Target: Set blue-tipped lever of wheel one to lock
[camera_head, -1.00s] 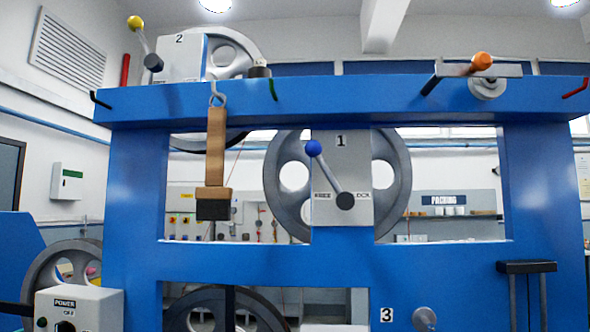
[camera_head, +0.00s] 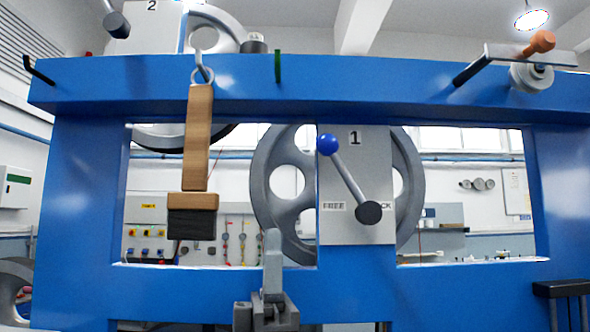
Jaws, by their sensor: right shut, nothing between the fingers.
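Wheel one (camera_head: 265,195) is a grey spoked wheel behind a pale plate (camera_head: 345,228) marked 1. The blue-tipped lever (camera_head: 349,180) is mounted on this plate. Its dark hub is at the lower right, and its rod slants up and left to the blue ball (camera_head: 328,144). The ball is above the FREE label (camera_head: 334,206), on the plate's left side. The other label is partly hidden by the hub; only its end letters show. My right gripper (camera_head: 272,243) is shut and empty, pointing up at the bottom middle, below and left of the lever. My left gripper is out of view.
The blue frame (camera_head: 90,210) surrounds the wheel, with a crossbeam above and a lower bar. A wooden brush (camera_head: 197,140) hangs from a hook to the left. An orange-tipped lever (camera_head: 540,42) is on the beam at the upper right. Wheel two's plate (camera_head: 145,32) is at the upper left.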

